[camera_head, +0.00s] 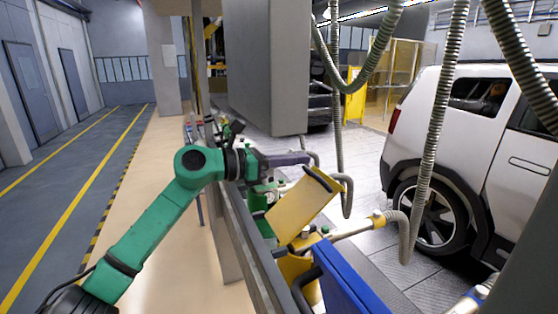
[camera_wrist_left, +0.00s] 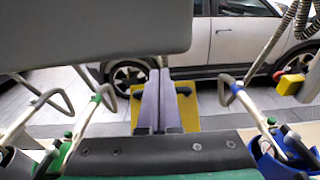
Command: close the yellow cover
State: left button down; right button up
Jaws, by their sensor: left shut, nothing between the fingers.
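The yellow cover (camera_head: 300,212) stands tilted up, open, above its yellow housing (camera_head: 294,268) in the head view. My left gripper (camera_head: 306,158) comes in from the left, shut and empty, at the cover's upper edge. In the left wrist view the shut grey fingers (camera_wrist_left: 160,98) lie in front of the yellow cover (camera_wrist_left: 190,120) and hide its middle. I cannot tell whether they touch it. My right gripper is not in view.
A blue cover (camera_head: 345,280) stands in front of the yellow one and a green unit (camera_head: 258,194) behind it. A grey rail (camera_head: 250,250) runs along their left side. Hoses (camera_head: 436,130) hang on the right, near a white car (camera_head: 460,120).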

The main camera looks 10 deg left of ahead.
aim_at(310, 173)
pick_arm(q)
jog(key=shift+w+d+f+b, duration=0.15)
jog(key=shift+w+d+f, duration=0.2)
jog(key=shift+d, duration=0.25)
jog(key=shift+w+d+f+b, duration=0.15)
jog(key=shift+w+d+f, duration=0.1)
jog(key=shift+w+d, duration=0.25)
jog(key=shift+w+d+f, duration=0.15)
jog(key=shift+d, duration=0.3)
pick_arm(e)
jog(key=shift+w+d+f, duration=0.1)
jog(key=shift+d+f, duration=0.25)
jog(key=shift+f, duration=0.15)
pick_arm(q)
jog(key=shift+a, duration=0.1)
